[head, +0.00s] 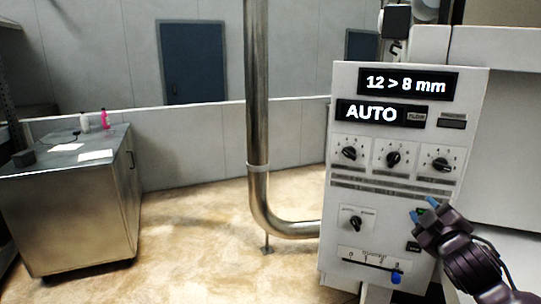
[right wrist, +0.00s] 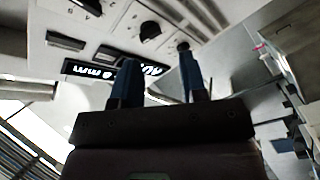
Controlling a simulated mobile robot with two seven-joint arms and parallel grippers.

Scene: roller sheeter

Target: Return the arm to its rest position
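My right gripper (head: 424,208) is at the lower right of the head view, in front of the lower right part of the white control panel (head: 335,190). Its two blue fingertips are apart with nothing between them. In the right wrist view the fingers (right wrist: 160,80) also stand apart and empty, with the panel's knobs and lit display behind them. Whether a fingertip touches the panel cannot be told. A green button (head: 421,211) shows partly behind the fingers. The upper display (head: 408,84) reads 12 > 8 mm and the lower display (head: 372,113) reads AUTO. My left gripper is out of view.
The panel carries several black knobs (head: 393,158) and a slider with a blue handle (head: 396,278). A metal pipe (head: 257,90) stands left of it. A steel cabinet (head: 75,215) with bottles and papers stands at far left. The floor between cabinet and pipe is clear.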

